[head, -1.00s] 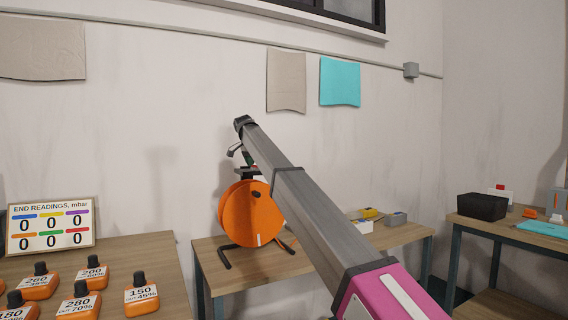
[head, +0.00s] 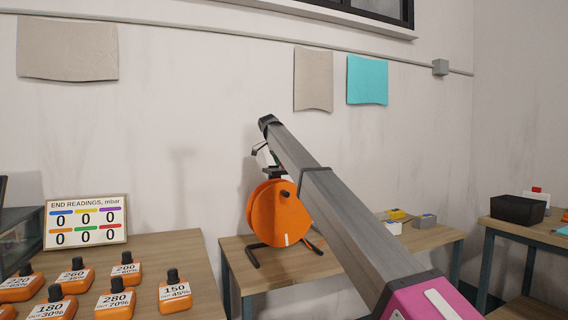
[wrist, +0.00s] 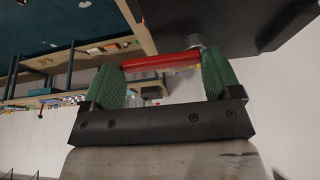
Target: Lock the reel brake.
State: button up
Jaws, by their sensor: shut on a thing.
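The orange reel (head: 278,218) stands on a dark frame on the middle wooden table in the head view. My arm reaches over it, and my gripper (head: 268,162) is just above the reel, partly hidden behind my arm. In the wrist view the green fingers of my gripper (wrist: 160,70) are shut on a red bar (wrist: 160,61), which spans from one finger to the other. A grey round end (wrist: 195,41) sits by the bar's right end, near a dark flat piece (wrist: 225,20). I cannot tell whether the brake is locked.
The left table (head: 200,270) carries several orange labelled bottles (head: 174,293) and a readings board (head: 86,222). Small yellow and grey items (head: 424,221) lie on the middle table's right. A black box (head: 517,210) stands on the right table. The wall is close behind the reel.

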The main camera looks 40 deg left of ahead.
jog(key=o, duration=1.1)
jog(key=v, duration=1.1)
jog(key=shift+s+f, duration=0.1)
jog(key=shift+f, duration=0.05)
